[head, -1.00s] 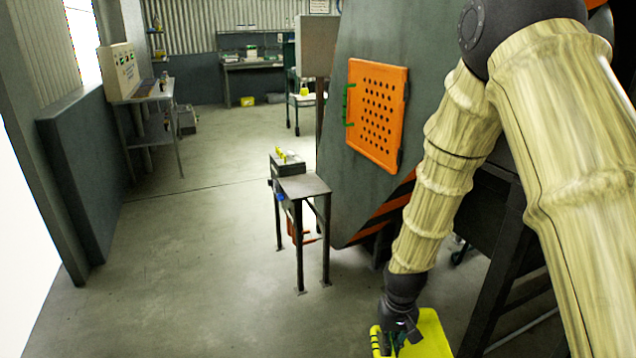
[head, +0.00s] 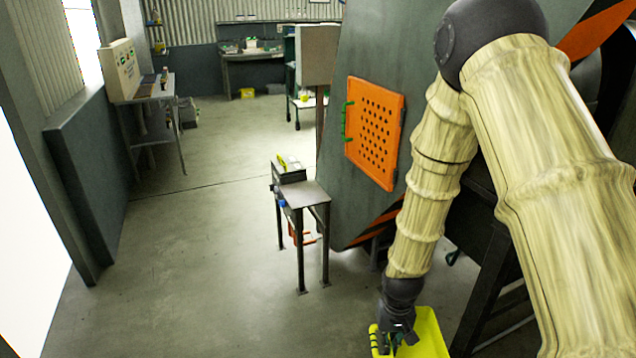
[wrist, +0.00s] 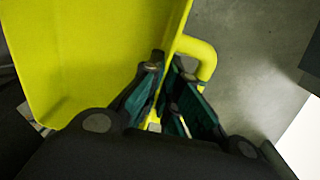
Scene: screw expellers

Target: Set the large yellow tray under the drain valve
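The large yellow tray (head: 430,335) is at the bottom of the head view, low in front of my arm and partly cut off by the frame edge. In the wrist view the yellow tray (wrist: 85,50) fills the upper left, with a looped handle on its right side. My gripper (wrist: 172,100) has its dark green fingers on either side of the tray's edge by the handle, closed on it. My gripper (head: 397,343) also shows in the head view at the tray's left end. I cannot make out the drain valve.
A small metal stand (head: 303,195) is left of the big grey machine (head: 352,195) with its orange perforated panel (head: 375,132). The floor (head: 190,270) between is clear.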

